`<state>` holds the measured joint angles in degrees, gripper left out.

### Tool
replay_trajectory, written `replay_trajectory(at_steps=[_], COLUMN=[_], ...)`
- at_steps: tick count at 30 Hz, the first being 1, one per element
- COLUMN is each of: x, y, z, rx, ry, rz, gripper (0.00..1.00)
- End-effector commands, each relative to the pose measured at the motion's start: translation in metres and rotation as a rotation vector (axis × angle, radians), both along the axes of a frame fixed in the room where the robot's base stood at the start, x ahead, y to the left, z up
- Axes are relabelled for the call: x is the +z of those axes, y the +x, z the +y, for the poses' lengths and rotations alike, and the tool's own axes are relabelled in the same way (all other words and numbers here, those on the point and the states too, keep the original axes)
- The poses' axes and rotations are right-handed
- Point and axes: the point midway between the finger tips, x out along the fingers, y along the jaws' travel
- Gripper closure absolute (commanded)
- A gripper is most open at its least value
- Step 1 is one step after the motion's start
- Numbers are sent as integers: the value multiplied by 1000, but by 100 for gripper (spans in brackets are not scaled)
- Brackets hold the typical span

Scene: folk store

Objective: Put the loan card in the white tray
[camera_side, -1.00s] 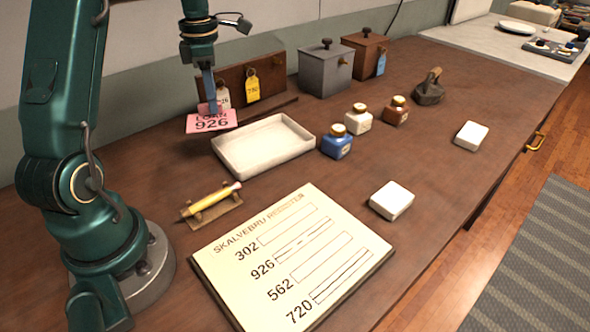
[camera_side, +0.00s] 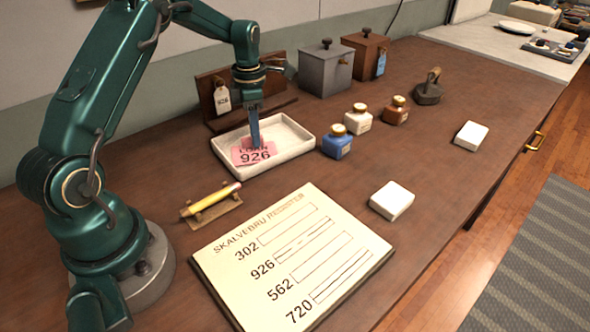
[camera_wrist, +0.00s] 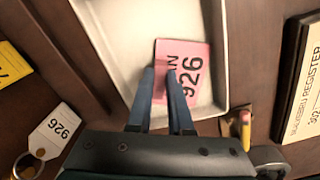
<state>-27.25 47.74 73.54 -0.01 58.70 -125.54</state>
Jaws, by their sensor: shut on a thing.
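The pink loan card (camera_side: 255,157), marked 926, is at the white tray (camera_side: 299,145), over its left part in the side view. My gripper (camera_side: 256,143) points down and is shut on the card's edge. In the wrist view the card (camera_wrist: 193,62) shows between and beyond the fingertips (camera_wrist: 163,80), inside the outline of the tray (camera_wrist: 125,30). I cannot tell whether the card touches the tray floor.
A wooden rack with a 926 tag (camera_side: 222,99) stands behind the tray. Ink bottles, a blue one (camera_side: 336,146) nearest, stand right of it. A pencil (camera_side: 212,198) on its rest and a register board (camera_side: 290,250) lie in front. Grey and brown boxes (camera_side: 325,70) stand behind.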

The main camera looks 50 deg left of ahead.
Motion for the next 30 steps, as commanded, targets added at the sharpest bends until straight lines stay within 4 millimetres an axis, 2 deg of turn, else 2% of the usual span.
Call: replay_trajectory(at_steps=[7,8,9,10,22,26,30], x=[-3,-3,-3,-3,4,23,54], y=[0,0,0,0,1,1,1], z=[0,0,0,0,0,1,1], rx=[0,0,0,0,0,0,0], ry=[0,-1,0,0,2,3,3], rz=[1,0,0,0,-3,-6,-7], gripper=[100,70,55,52,52,52,52])
